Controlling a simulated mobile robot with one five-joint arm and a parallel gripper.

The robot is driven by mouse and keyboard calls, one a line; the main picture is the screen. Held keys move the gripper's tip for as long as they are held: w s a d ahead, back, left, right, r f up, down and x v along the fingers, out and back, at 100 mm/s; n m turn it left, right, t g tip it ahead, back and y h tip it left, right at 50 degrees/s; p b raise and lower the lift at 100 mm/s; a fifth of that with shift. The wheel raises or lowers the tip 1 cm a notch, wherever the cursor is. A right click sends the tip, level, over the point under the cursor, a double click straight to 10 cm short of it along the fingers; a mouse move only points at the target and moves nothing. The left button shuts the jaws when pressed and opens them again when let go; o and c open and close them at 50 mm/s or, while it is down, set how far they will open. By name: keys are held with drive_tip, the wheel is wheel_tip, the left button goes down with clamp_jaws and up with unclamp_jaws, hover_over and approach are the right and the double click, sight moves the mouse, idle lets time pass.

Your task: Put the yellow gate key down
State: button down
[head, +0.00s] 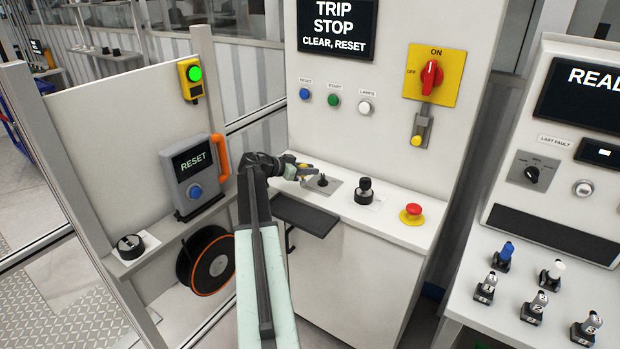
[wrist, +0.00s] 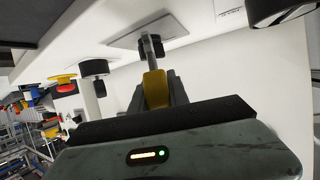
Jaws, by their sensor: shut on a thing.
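The yellow gate key (wrist: 155,90) is between the jaws of my gripper (wrist: 154,92), its metal shaft pointing away from the jaws. In the head view a bit of the key's yellow (head: 304,172) shows at my gripper (head: 306,172), over the left part of the console ledge. The shaft's end overlaps a black round fitting (wrist: 151,42) on a grey plate. The same fitting (head: 322,181) is just right of my gripper in the head view. I cannot tell whether the shaft touches it or is in it.
A black selector (head: 365,190) and a red mushroom button (head: 412,211) stand right on the ledge (head: 385,221). A dark shelf (head: 305,214) juts out below my gripper. A RESET box (head: 195,175) with an orange handle is at left. Several small keyed holders stand on the right desk.

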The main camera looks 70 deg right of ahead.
wheel_tip(320, 180, down, 3)
drive_tip(key=shift+r+b, duration=0.1)
drive_tip(key=shift+b, duration=0.55)
drive_tip(key=shift+r, duration=0.2)
drive_tip(key=shift+f, duration=0.1)
drive_tip(key=c, duration=1.3)
unclamp_jaws()
drive_tip(key=shift+o, duration=0.2)
drive_tip(key=shift+r+p, duration=0.2)
drive_tip(key=shift+p, duration=0.1)
drive_tip(key=p+v, duration=0.4)
drive_tip(key=v, duration=0.8)
